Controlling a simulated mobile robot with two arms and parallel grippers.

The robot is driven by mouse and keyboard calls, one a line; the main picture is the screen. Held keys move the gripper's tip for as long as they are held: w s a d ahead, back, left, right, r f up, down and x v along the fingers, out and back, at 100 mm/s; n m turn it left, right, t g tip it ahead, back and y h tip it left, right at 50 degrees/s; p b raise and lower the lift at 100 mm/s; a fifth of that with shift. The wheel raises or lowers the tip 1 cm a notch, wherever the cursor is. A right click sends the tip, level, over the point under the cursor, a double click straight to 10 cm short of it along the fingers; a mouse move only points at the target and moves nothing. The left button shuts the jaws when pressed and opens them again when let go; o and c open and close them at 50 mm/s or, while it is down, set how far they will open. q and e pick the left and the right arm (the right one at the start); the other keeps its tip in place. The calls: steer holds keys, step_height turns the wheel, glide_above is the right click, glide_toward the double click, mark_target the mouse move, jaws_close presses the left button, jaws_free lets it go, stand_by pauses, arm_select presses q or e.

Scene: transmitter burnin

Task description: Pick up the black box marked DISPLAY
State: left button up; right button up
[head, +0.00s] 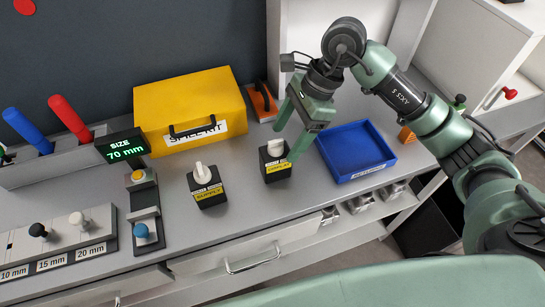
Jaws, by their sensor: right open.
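Two small black boxes with white knobs on top and yellow labels stand on the grey bench. One box (277,168) is at the centre, under my right gripper. The other black box (208,194) is to its left. The label print is too small to read surely, so I cannot tell which is marked DISPLAY. My right gripper (284,144) is open and points down, its fingers around the centre box's knob; the nearer finger overlaps the box's right side in the picture. I cannot tell whether it touches. My left gripper is out of view.
A blue tray (359,168) is right of the gripper. A yellow case (188,102) stands behind the boxes. A size display (126,147) and a button panel (145,212) are to the left. An orange block (406,135) lies beyond the tray. Bare bench is in front of the boxes.

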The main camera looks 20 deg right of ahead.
mark_target(276, 160)
steer(key=shift+s+f, duration=0.1)
steer(key=shift+f, duration=0.25)
steer(key=p+x, duration=0.3)
steer(key=x, duration=0.3)
steer(key=shift+s+a+f, duration=0.1)
steer(key=shift+s+a, duration=0.1)
steer(key=shift+a, duration=0.1)
steer(key=shift+a+f, duration=0.1)
steer(key=shift+f, duration=0.2)
jaws_close()
